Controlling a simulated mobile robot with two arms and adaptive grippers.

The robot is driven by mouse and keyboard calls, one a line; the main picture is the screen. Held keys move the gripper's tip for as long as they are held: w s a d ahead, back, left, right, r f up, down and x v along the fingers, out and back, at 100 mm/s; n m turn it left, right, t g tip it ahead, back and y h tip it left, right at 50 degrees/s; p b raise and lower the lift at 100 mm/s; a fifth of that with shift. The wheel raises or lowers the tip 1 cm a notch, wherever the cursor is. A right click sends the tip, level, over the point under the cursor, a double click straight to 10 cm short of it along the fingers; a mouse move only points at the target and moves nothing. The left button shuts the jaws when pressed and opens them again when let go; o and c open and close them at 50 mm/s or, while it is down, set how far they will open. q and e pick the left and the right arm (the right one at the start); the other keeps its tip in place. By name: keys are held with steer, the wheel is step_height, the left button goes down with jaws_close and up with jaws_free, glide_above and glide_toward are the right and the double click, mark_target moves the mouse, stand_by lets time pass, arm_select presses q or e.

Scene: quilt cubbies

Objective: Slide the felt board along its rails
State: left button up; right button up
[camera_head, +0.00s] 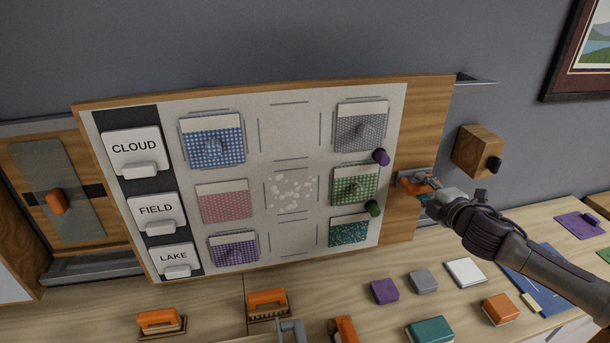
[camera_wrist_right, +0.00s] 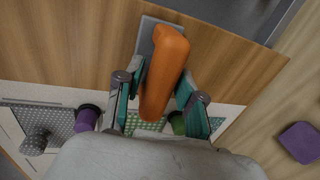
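The felt board (camera_head: 430,140) is a wide wood-framed panel with a pale felt face, standing tilted in the head view. It bears CLOUD, FIELD and LAKE cards (camera_head: 135,146) and several patterned swatches, including a blue one (camera_head: 212,140). An orange handle (camera_head: 412,187) on a grey plate sits on its right wooden edge. My right gripper (camera_wrist_right: 162,85) has its teal-padded fingers on both sides of this handle, which also shows in the right wrist view (camera_wrist_right: 166,55). The fingers look closed against it.
A grey rail (camera_head: 95,268) shows at the lower left and a rail end (camera_head: 478,80) at the upper right. A wooden block with a black knob (camera_head: 480,150) is on the wall right of the board. Orange-handled brushes (camera_head: 267,303) and several coloured blocks lie on the counter below.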

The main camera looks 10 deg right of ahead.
mark_target(358, 198)
jaws_close()
steer(key=shift+a, duration=0.2)
steer(key=shift+a+f, duration=0.1)
steer(key=shift+a, duration=0.25)
steer(key=shift+s+a+f+p, duration=0.1)
steer(key=shift+s+a+p, duration=0.3)
steer(key=shift+a, duration=2.1)
steer(key=shift+s+a+f+p, duration=0.1)
steer(key=shift+a+p, duration=0.55)
steer(key=shift+a, duration=1.8)
steer(key=shift+s+a+p, duration=0.2)
steer(key=shift+a+p, duration=0.35)
steer(key=shift+a, duration=1.95)
steer(key=shift+s+a+p, duration=0.15)
steer(key=shift+a+p, duration=0.05)
steer(key=shift+a, duration=1.5)
steer(key=shift+s+a+p, duration=0.15)
steer(key=shift+a+p, duration=0.05)
steer(key=shift+a, duration=1.45)
steer(key=shift+s+a, duration=0.2)
steer(key=shift+a, duration=2.25)
steer(key=shift+o, duration=2.4)
jaws_free()
steer(key=shift+o, duration=0.4)
steer(key=shift+w+r, duration=0.1)
steer(key=shift+r, duration=0.1)
